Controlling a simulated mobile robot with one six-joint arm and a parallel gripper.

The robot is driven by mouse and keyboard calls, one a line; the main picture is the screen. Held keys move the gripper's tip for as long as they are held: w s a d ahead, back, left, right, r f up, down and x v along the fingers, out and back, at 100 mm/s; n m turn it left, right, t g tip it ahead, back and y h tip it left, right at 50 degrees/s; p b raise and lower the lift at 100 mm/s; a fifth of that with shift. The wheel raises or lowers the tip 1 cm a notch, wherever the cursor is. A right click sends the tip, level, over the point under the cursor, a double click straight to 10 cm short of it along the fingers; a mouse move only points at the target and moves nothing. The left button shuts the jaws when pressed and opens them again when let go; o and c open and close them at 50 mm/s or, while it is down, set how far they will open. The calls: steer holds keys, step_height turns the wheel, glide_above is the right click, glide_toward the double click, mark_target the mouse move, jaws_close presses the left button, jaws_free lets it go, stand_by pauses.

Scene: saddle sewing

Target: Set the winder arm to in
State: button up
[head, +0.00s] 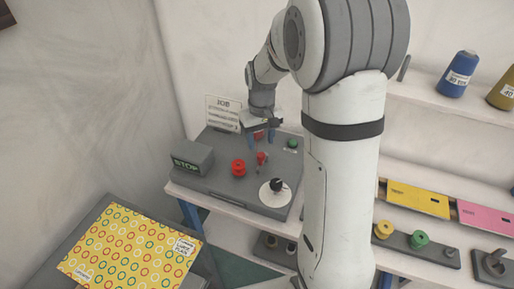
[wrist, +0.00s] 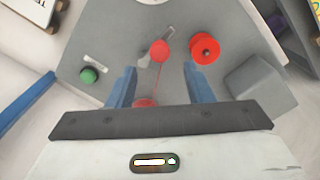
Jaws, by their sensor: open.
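The grey winder machine (head: 222,183) sits on the table in the head view. A red ball knob (wrist: 160,50), which looks like the end of the winder arm, shows beside a light grey lever-like part in the wrist view; it also shows small in the head view (head: 262,158). A thin red line runs from it to a red part (wrist: 145,102) near the gripper body, partly hidden. My gripper (wrist: 159,69) is open and empty, its blue fingers apart on either side of the knob's line, above the machine. I cannot tell whether the arm is in or out.
A red spool (wrist: 204,49) stands close to the right finger. A green button (wrist: 89,75) is on the left. A display box reading STOP (head: 192,160) and a white dial with a black knob (head: 276,192) are on the machine. A sign (head: 223,113) stands behind.

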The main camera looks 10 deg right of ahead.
mark_target(261, 154)
step_height(261, 154, down, 6)
steer(key=shift+r+p, duration=0.1)
steer(key=shift+p, duration=0.25)
steer(key=shift+c, duration=0.5)
jaws_close()
